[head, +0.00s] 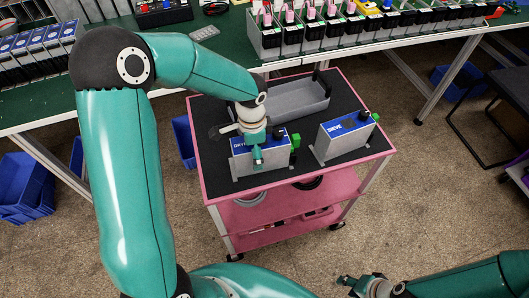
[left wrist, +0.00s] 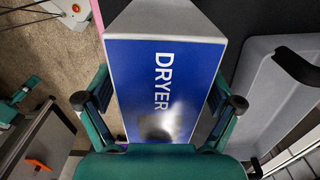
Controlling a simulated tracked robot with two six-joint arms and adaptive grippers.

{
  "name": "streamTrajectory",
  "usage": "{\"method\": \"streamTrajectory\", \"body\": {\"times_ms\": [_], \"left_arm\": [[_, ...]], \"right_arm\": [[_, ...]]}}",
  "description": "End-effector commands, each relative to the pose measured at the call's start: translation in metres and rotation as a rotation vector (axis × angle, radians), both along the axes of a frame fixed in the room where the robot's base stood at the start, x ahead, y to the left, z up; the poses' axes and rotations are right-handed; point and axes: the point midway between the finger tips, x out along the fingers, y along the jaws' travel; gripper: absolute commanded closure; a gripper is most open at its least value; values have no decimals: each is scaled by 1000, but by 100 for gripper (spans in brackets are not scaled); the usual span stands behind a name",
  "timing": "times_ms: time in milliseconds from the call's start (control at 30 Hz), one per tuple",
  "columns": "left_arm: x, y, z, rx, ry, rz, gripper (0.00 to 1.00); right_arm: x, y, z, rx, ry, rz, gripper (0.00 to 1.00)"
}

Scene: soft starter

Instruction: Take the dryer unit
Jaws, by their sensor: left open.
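A grey dryer unit (head: 248,164) with a blue label stands on the left front of the cart's dark top. My left gripper (head: 256,146) is over it, pointing down and hiding part of its label. In the left wrist view the blue face (left wrist: 165,80) reads "DRYER" and lies between the open fingers of my left gripper (left wrist: 164,104). I cannot tell whether the fingers touch it. A second, similar grey unit (head: 341,146) with a blue label stands to the right. My right gripper (head: 362,284) is low at the bottom edge, away from the cart; its jaw opening is unclear.
A grey tray (head: 288,100) lies behind the units on the pink cart (head: 300,202); it also shows in the left wrist view (left wrist: 262,95). Green workbenches with racks of parts stand behind. Blue bins (head: 25,185) sit on the floor at left. A dark stool (head: 497,95) stands at right.

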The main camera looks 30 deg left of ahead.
Motion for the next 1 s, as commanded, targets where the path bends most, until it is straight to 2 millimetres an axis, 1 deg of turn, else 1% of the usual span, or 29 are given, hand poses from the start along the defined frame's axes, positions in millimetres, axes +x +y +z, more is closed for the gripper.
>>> {"method": "streamTrajectory", "body": {"times_ms": [167,200,367,600,667,700,1000], "left_arm": [[0,0,-1,1,-1,1,8],[0,0,-1,1,-1,1,10],[0,0,0,1,-1,1,37],[0,0,0,1,-1,1,77],[0,0,0,1,-1,1,87],[1,0,0,1,-2,1,90],[1,0,3,1,-3,1,90]], "right_arm": [[0,0,0,0,0,0,60],[0,0,0,0,0,0,60],[0,0,0,0,0,0,60],[0,0,0,0,0,0,60],[0,0,0,0,0,0,60],[0,0,0,0,0,0,60],[0,0,0,0,0,0,60]]}}
